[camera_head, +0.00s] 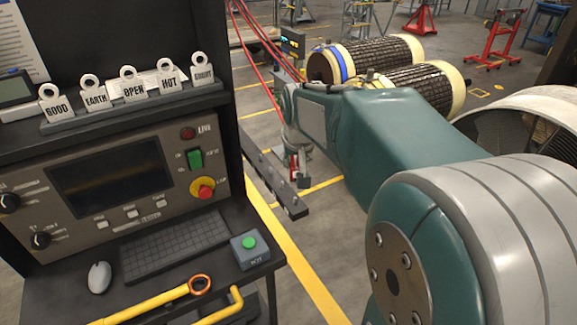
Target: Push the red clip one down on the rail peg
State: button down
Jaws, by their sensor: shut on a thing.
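My gripper (299,178) is at the end of my teal arm, small and far off in the middle of the view. It is shut on the red clip (293,167), of which only a narrow red part shows between the grey fingers. The clip is over or at the dark rail (289,207), which runs slantwise from beside the console toward the lower right. Several short pegs stand on the rail. The gripper hides the peg at the clip, so I cannot tell whether the clip touches it or how far down it sits.
A control console (110,190) with a tag shelf fills the left side. Red cables (262,40) hang down behind my arm. Wound rotors (375,58) lie at the back right. Yellow-lined floor is open beyond the rail.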

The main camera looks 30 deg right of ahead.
aim_at(294, 176)
jog(key=shift+a+f, duration=0.1)
jog(key=shift+d+f, duration=0.2)
jog(key=shift+f, duration=0.85)
jog(key=shift+a+f, duration=0.15)
jog(key=shift+f, duration=2.35)
jog(key=shift+f, duration=0.45)
jog(key=shift+c, duration=1.5)
grip_release()
